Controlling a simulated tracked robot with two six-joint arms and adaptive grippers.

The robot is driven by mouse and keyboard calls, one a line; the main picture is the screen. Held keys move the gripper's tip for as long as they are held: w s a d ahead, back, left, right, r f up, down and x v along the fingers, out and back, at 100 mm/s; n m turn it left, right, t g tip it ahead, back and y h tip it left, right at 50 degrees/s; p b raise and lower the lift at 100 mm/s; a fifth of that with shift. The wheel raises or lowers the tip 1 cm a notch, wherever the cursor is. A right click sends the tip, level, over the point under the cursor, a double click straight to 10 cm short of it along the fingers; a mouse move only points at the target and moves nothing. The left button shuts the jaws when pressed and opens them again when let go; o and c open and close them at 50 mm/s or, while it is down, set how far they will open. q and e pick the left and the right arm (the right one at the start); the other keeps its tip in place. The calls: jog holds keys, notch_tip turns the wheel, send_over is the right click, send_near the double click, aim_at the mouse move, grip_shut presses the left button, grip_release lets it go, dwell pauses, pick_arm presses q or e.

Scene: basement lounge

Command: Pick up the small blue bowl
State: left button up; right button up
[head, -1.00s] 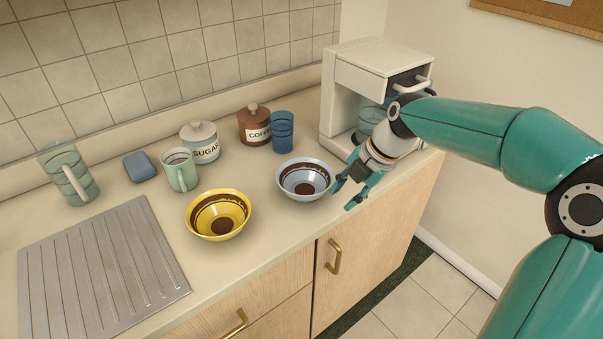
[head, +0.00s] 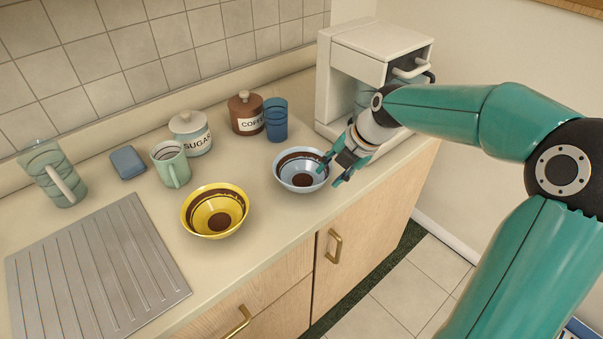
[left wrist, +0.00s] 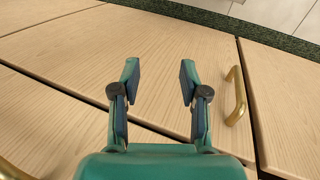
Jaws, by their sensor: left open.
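The small blue bowl (head: 290,179), pale blue with a brown band and brown bottom inside, stands upright on the counter near its front edge. My right gripper (head: 331,171) is at the bowl's right rim in the head view. Its fingers are spread, one near the far side of the rim and one just outside the near right side; I cannot tell whether they touch it. My left gripper (left wrist: 159,68) shows only in the left wrist view, open and empty in front of the wooden cabinet fronts (left wrist: 155,42).
A yellow bowl (head: 197,218) stands left of the blue one. Behind are a blue cup (head: 276,120), coffee jar (head: 246,113), sugar jar (head: 190,133) and green mug (head: 171,164). A white coffee machine (head: 345,72) stands close behind my right gripper. Bare counter lies between the bowls.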

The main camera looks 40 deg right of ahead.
aim_at(327, 176)
jog(key=shift+p+x, duration=0.7)
jog(key=shift+x, duration=2.05)
jog(key=shift+w, duration=0.1)
grip_shut()
jog(key=shift+r, duration=0.1)
